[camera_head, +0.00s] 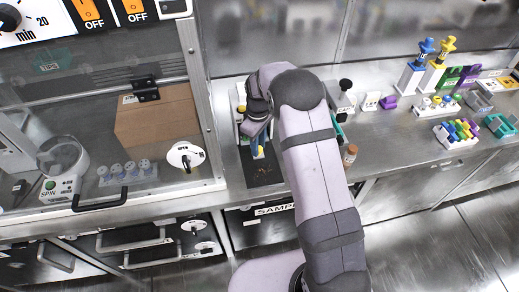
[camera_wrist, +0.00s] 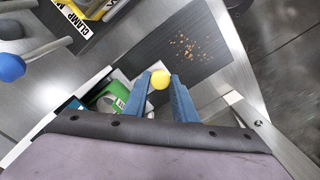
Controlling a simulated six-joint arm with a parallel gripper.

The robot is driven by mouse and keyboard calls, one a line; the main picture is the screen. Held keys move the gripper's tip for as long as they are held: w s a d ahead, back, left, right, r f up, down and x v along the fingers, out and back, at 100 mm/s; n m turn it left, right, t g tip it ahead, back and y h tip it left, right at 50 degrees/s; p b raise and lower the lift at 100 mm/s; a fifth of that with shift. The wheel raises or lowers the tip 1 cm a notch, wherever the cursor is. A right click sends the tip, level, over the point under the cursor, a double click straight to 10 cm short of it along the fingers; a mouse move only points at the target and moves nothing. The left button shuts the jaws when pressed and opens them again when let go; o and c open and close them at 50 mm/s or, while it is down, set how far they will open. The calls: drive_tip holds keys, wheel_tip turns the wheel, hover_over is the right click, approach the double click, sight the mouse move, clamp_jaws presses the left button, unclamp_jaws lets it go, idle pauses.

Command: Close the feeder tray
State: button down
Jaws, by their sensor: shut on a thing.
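In the head view my gripper (camera_head: 258,147) points down at the bench, left of my forearm, over a narrow device (camera_head: 241,97) that my arm partly covers. A dark flat panel (camera_head: 262,174) lies just in front of the fingers. In the wrist view this panel (camera_wrist: 207,22) lies beyond the knob and bears scattered brown crumbs (camera_wrist: 188,46). A green part (camera_wrist: 113,97) is left of the fingers. I cannot tell how far the feeder tray is open.
A glass-fronted cabinet (camera_head: 205,110) stands close on the left. A small brown-capped bottle (camera_head: 350,155) is right of my arm. Coloured racks (camera_head: 457,132) stand farther right. A blue ball-ended lever (camera_wrist: 10,67) is at the wrist view's left. Bare bench lies around the bottle.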

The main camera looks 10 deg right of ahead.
drive_tip(key=shift+w+r, duration=0.1)
drive_tip(key=shift+w, duration=0.2)
drive_tip(key=c, duration=1.5)
unclamp_jaws()
drive_tip(key=shift+o, duration=0.2)
drive_tip(key=shift+r+b, duration=1.1)
drive_tip(key=shift+r, duration=2.5)
